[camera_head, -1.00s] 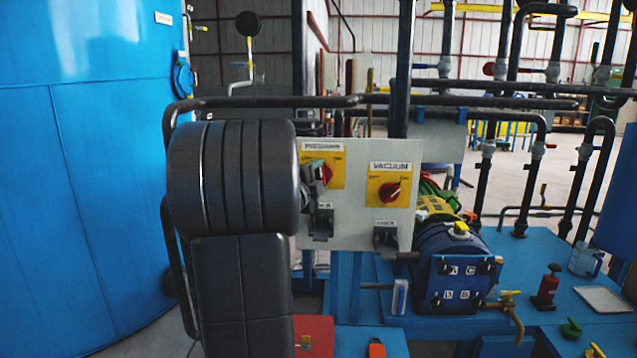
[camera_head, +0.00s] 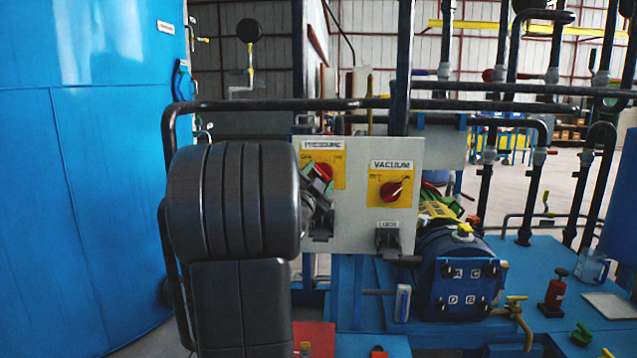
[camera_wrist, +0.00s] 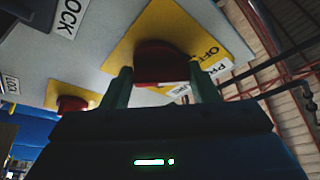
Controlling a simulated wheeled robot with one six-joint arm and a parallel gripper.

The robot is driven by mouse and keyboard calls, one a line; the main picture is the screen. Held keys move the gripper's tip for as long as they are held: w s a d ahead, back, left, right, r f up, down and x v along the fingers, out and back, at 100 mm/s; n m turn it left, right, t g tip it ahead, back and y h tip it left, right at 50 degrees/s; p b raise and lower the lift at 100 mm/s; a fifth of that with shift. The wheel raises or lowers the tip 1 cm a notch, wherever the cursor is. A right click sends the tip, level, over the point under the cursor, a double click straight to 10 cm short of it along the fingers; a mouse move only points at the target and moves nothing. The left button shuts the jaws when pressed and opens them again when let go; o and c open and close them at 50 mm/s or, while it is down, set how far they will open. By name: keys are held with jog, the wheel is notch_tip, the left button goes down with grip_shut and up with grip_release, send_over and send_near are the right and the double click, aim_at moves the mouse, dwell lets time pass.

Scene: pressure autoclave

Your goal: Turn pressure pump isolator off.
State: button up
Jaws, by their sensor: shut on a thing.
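The pressure isolator is a red rotary knob (camera_head: 324,172) on a yellow plate, on the left of a pale panel (camera_head: 357,230) under a PRESSURE label. My gripper (camera_head: 317,183) is at this knob, partly hidden by my arm in the head view. In the wrist view the red knob (camera_wrist: 160,66) sits between the two fingertips of my gripper (camera_wrist: 163,88), which is shut on it. The OFF marking (camera_wrist: 208,50) shows beside the knob. The exact angle of the knob's handle is hard to tell.
A similar red vacuum knob (camera_head: 391,191) is on the right of the panel, with a lock fitting (camera_head: 388,238) below it. A black pipe (camera_head: 270,105) runs above the panel. A large blue tank (camera_head: 85,180) stands left, and a blue pump (camera_head: 460,272) sits lower right.

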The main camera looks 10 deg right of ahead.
jog(key=shift+r, duration=0.15)
jog(key=o, duration=1)
jog(key=shift+c, duration=0.2)
jog(key=shift+s+a, duration=0.1)
jog(key=v, duration=1.3)
jog(key=shift+s+f+b, duration=0.2)
jog(key=shift+b, duration=0.25)
jog(key=shift+a, duration=0.15)
jog(key=p+x, duration=0.1)
jog(key=x, duration=1.3)
